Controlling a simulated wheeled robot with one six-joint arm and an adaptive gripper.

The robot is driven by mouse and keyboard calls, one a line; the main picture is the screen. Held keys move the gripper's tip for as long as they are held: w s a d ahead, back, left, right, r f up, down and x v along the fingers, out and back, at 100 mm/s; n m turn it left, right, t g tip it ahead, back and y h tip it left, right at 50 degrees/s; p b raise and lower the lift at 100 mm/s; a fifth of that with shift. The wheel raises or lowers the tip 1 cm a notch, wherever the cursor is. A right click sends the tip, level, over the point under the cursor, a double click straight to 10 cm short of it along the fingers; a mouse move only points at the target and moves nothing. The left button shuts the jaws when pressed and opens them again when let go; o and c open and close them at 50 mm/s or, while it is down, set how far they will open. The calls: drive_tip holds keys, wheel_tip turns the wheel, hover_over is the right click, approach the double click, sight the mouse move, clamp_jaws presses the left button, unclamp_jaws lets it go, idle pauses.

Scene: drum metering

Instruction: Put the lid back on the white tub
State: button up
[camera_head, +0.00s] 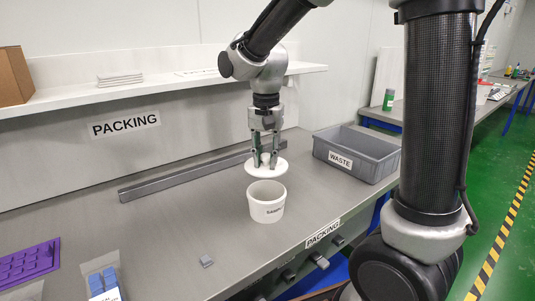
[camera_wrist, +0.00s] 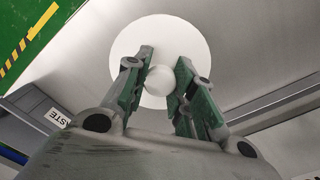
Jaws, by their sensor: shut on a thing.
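My gripper (camera_head: 265,160) points down and is shut on the lid's round knob. In the wrist view the lid (camera_wrist: 190,38) shows as a pale disc beyond my fingers, with the knob (camera_wrist: 159,80) between the fingertips. The tub is not visible in the wrist view.
A grey WASTE bin (camera_head: 340,160) stands right of the tub. A metal rail (camera_head: 190,172) runs along the bench behind. Bench left of the tub is clear.

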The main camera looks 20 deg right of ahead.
drive_tip(key=shift+f+n, duration=0.2)
drive_tip(key=shift+n, duration=0.1)
drive_tip(key=shift+f, duration=3.05)
drive_tip(key=shift+f, duration=0.15)
drive_tip(key=o, duration=1.6)
drive_tip(key=shift+r, duration=3.55)
